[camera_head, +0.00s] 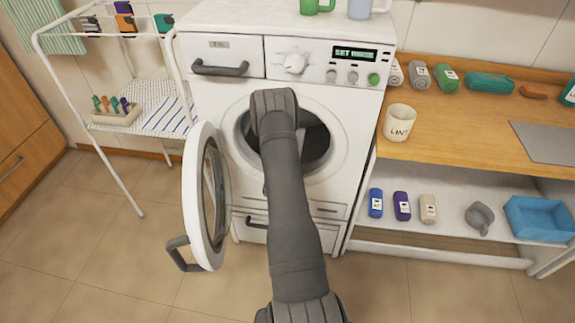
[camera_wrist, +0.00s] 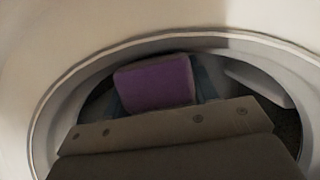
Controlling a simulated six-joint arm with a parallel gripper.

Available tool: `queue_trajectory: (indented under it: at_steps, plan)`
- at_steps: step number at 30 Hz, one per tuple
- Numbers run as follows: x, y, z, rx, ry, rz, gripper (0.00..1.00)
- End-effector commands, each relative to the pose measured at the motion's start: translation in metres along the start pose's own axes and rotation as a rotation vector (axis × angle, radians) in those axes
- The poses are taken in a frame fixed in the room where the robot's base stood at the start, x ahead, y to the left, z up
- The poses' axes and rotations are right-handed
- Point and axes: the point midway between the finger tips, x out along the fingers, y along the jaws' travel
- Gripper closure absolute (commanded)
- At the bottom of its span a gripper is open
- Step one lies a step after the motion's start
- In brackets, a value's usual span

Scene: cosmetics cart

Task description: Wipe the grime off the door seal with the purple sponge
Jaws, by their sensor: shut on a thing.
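The washing machine (camera_head: 350,100) stands with its round door (camera_head: 194,195) swung open to the left. The grey seal (camera_wrist: 98,62) rings the drum opening in the wrist view; in the head view my arm covers much of the opening. The purple sponge (camera_wrist: 155,84) is held between the fingers of my gripper (camera_wrist: 160,92), at the drum opening and inside the ring of the seal. I cannot tell whether the sponge touches the seal. No grime can be made out on the part of the seal in view. In the head view the sponge and fingers are hidden behind my wrist.
The open door and its handle (camera_head: 181,254) stand close to the left of my arm. A white rack (camera_head: 150,112) stands at the left. The floor in front is clear.

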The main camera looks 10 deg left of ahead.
Motion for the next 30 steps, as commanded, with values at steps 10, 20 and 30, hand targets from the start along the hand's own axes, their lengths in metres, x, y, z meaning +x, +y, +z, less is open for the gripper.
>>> queue_trajectory:
  at_steps: [10,20,30]
  plan:
    - [0.000,0.000,0.001,0.000,-0.002,0.002,0.67]
    - [-0.001,0.018,0.000,-0.001,0.000,-0.003,0.67]
    - [0.000,-0.014,0.001,-0.002,-0.001,-0.003,0.67]
